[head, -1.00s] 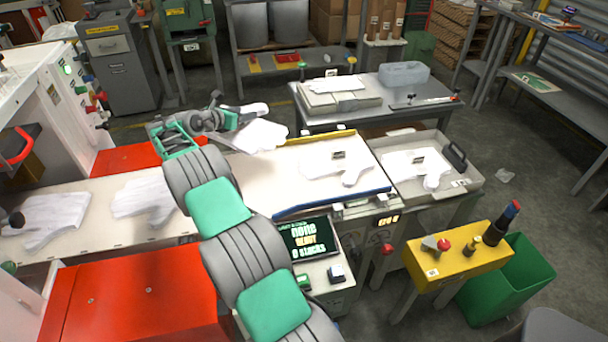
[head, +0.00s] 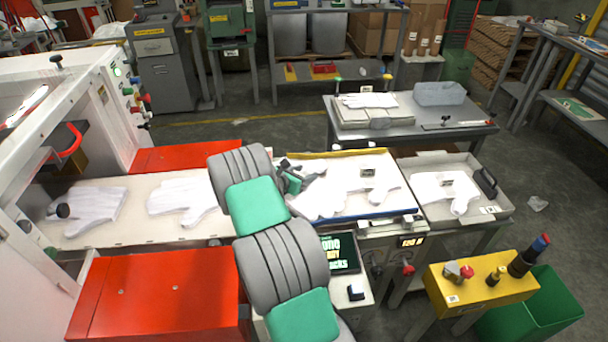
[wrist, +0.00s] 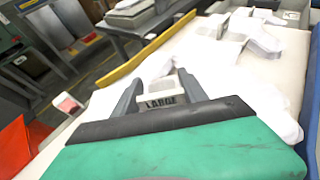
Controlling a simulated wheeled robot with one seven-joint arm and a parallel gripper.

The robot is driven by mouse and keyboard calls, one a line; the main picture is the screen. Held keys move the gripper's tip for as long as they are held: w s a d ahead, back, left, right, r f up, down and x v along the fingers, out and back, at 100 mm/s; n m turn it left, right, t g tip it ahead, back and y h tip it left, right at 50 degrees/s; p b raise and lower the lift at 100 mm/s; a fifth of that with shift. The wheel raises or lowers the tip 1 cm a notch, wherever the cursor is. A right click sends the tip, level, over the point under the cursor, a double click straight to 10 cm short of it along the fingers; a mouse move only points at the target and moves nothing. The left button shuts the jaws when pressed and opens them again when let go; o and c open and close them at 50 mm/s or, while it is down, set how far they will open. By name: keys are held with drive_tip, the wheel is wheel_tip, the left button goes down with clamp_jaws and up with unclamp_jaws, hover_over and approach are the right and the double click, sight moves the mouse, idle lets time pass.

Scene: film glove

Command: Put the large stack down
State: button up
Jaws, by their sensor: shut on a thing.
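My gripper (wrist: 158,92) is shut on the large stack, a pile of white gloves whose "LARGE" label (wrist: 165,101) shows between the fingers in the wrist view. In the head view the large stack (head: 318,202) is at the left part of the white platform (head: 388,208), low over it or on it; I cannot tell whether it touches. My gripper (head: 291,181) is partly hidden behind my arm there. Another white glove stack (head: 374,181) with a small label lies on the platform just right of the held one, overlapping it in view.
A grey tray (head: 485,212) with a labelled glove stack (head: 443,190) adjoins on the right. Gloves (head: 95,208) lie on the belt at left. A yellow rail (head: 325,153) and blue rail edge the platform. A yellow button box (head: 480,278) and green bin (head: 540,310) stand front right.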

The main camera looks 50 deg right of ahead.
drive_tip(key=shift+w+f, duration=0.15)
drive_tip(key=shift+f, duration=0.8)
drive_tip(key=o, duration=1.4)
drive_tip(key=shift+o, duration=0.2)
